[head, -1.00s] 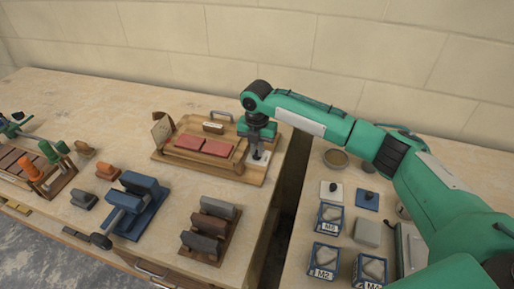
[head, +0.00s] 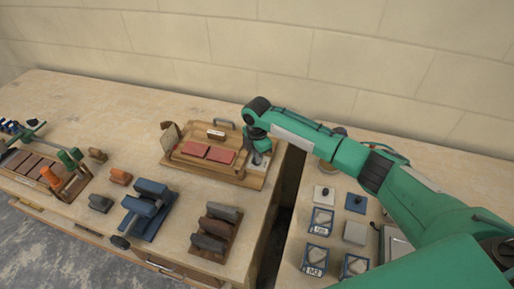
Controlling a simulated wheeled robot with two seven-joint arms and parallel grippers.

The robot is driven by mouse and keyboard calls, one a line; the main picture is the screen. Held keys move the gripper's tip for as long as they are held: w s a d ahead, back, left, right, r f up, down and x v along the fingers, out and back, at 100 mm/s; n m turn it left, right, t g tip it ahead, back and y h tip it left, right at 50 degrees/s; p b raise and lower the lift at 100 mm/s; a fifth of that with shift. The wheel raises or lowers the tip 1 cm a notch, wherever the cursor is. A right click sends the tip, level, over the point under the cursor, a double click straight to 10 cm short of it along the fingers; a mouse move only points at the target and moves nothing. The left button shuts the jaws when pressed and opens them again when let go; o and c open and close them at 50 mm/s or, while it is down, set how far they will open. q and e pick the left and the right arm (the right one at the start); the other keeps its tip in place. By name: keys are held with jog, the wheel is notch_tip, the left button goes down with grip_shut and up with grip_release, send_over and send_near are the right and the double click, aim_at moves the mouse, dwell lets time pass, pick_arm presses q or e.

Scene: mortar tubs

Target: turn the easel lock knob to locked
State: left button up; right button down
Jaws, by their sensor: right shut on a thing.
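The wooden easel board (head: 217,175) lies at the back middle of the left bench, with two red slabs (head: 208,152) on its raised panel. A pale lock plate (head: 259,162) sits at its right end. My right gripper (head: 259,152) is over this plate, pointing down, and is shut on the easel lock knob. The knob is mostly hidden by the gripper, so I cannot read its setting. My left gripper is not in view.
A blue clamp-like fixture (head: 146,212) and a rack of grey and brown blocks (head: 215,230) stand in front of the easel. A wooden rack with an orange handle (head: 49,175) is at left. A dark gap separates the right bench, which holds several small blocks and frames.

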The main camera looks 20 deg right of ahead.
jog(key=m+p, duration=0.2)
jog(key=m, duration=0.1)
jog(key=m+p, duration=0.1)
jog(key=p, duration=0.1)
jog(key=shift+r+m, duration=0.25)
jog(key=shift+m, duration=0.05)
jog(key=m+p, duration=0.2)
jog(key=m, duration=0.1)
jog(key=shift+f+p, duration=0.1)
jog(key=shift+p, duration=0.2)
jog(key=shift+f+m+p, duration=0.1)
jog(key=shift+m+p, duration=0.55)
jog(key=shift+m, duration=0.45)
jog(key=c, duration=1.5)
grip_release()
jog(key=shift+r+b, duration=1.75)
jog(key=shift+r, duration=5.15)
